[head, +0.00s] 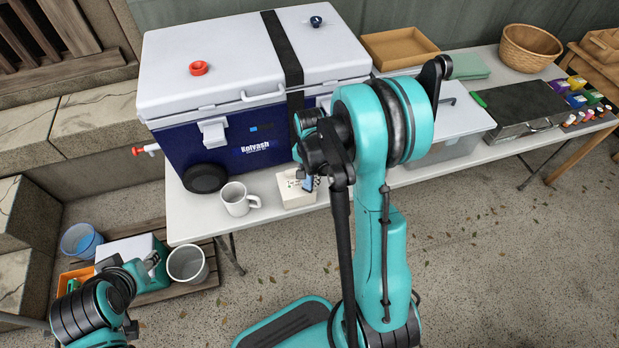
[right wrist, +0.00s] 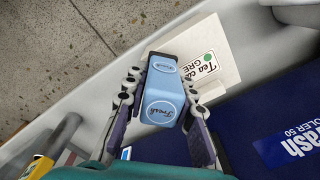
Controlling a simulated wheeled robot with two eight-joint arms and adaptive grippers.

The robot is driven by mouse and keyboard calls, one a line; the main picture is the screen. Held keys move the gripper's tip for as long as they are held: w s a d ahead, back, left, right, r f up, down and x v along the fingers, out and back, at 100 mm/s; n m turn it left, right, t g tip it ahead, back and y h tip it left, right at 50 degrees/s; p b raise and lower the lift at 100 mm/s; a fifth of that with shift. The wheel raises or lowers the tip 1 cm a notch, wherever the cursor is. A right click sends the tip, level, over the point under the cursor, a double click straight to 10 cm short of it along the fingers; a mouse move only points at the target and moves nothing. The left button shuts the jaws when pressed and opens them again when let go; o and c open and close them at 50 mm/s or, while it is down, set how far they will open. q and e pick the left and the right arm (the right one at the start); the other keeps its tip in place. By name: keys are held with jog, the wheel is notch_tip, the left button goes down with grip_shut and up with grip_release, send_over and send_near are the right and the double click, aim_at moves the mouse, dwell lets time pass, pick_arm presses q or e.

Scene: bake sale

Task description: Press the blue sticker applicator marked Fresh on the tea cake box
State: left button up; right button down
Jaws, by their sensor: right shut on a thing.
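The tea cake box (head: 291,192) is a small cream-white box on the table, in front of the blue cooler. In the right wrist view the tea cake box (right wrist: 222,62) shows printed lettering and a green dot. My right gripper (right wrist: 160,98) is shut on the blue applicator (right wrist: 163,92), which is marked Fresh. The applicator covers part of the box; whether it touches it I cannot tell. In the head view a bit of the applicator (head: 309,183) shows under my right arm. My left gripper (head: 148,262) is at the lower left, away from the table, its fingers unclear.
A white mug (head: 237,200) stands left of the box. The blue cooler (head: 230,150) with a white lid is close behind. A clear bin (head: 440,150) and a dark case (head: 517,105) are to the right. Buckets and a crate stand at the lower left.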

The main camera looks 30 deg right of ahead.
jog(key=shift+f+b, duration=0.5)
jog(key=shift+b, duration=0.1)
dwell(2.0)
jog(key=shift+r+p, duration=2.6)
jog(key=shift+r, duration=0.95)
